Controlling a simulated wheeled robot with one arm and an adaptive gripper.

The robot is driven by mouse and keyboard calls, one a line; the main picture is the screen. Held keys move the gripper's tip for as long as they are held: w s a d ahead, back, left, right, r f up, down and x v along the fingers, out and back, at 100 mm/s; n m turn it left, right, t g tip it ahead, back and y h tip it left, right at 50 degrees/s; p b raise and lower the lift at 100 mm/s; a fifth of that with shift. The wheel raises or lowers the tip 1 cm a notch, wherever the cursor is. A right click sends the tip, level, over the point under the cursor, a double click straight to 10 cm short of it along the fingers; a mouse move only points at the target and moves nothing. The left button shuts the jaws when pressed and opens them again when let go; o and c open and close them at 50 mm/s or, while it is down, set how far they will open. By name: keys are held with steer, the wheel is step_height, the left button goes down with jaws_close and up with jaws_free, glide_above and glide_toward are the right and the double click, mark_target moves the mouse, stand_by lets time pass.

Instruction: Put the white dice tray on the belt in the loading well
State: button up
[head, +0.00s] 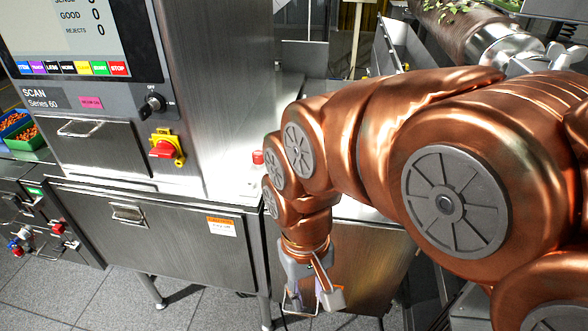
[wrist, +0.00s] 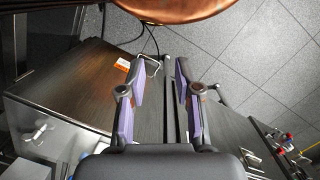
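I see no white dice tray in either view. The loading well and the belt cannot be made out; my copper arm covers much of the right side of the head view. My gripper (head: 312,288) hangs low in front of the steel machine's lower panels. In the wrist view my gripper (wrist: 161,72) has its two purple-padded fingers apart, with nothing between them. A wire handle (wrist: 152,63) shows near the left fingertip; I cannot tell whether they touch.
The steel scanner cabinet (head: 225,90) stands at left with a red knob (head: 163,149) and key switch (head: 153,104). A green bin (head: 27,138) of orange pieces is at far left. Tiled floor (head: 110,290) is clear in front. Steel side walls (head: 392,45) stand behind my arm.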

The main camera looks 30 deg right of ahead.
steer(key=w+d+r+m+t+b, duration=0.1)
steer(key=w+d+m, duration=0.4)
steer(key=w+m, duration=0.3)
steer(key=w+d+r+m+b, duration=0.1)
steer(key=w+d+r+m, duration=0.1)
steer(key=w+d+m, duration=0.45)
steer(key=w+d+r+m+t+b, duration=0.1)
steer(key=w+d+m, duration=0.2)
steer(key=w+m, duration=0.6)
steer(key=shift+m, duration=0.45)
steer(key=shift+w+d+f+p, duration=0.15)
steer(key=shift+f+p, duration=0.4)
steer(key=shift+f, duration=0.8)
steer(key=shift+d+f+p, duration=0.2)
steer(key=shift+f+p, duration=0.4)
steer(key=shift+f, duration=0.75)
steer(key=shift+w+d+f+p, duration=0.15)
steer(key=shift+f+p, duration=0.4)
steer(key=shift+f, duration=0.8)
jaws_close()
